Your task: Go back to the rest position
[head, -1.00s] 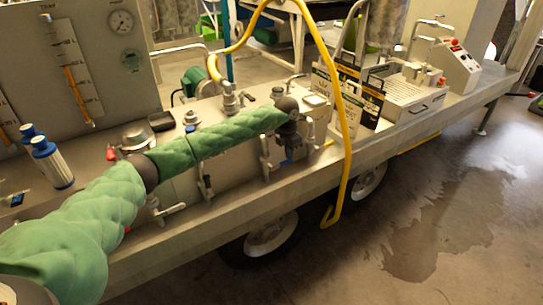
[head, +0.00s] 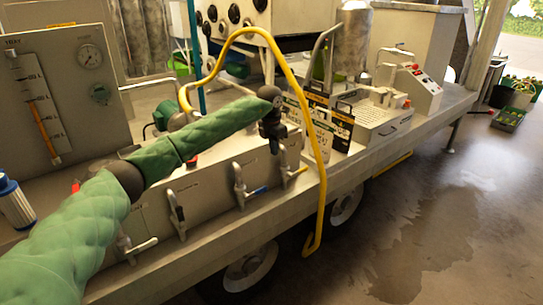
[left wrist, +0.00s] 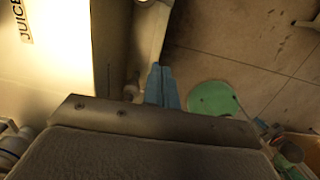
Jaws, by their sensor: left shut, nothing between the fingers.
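My left arm in its green sleeve reaches in from the left in the head view. My left gripper (head: 274,147) hangs at its end, dark and pointing down, in front of the trailer's long steel box. In the left wrist view its two blue-grey fingers (left wrist: 161,86) are together and empty. Beyond them are a pale box face marked "JUICE" (left wrist: 45,40) and the tiled floor (left wrist: 240,60). My right gripper is not in view.
The press trailer deck (head: 345,160) carries lever valves (head: 240,185), a yellow hose (head: 312,150), printed cartons (head: 318,125), a white crate (head: 380,122) and a control box (head: 415,90). A gauge panel (head: 65,90) stands left. The wet floor (head: 440,220) at right is clear.

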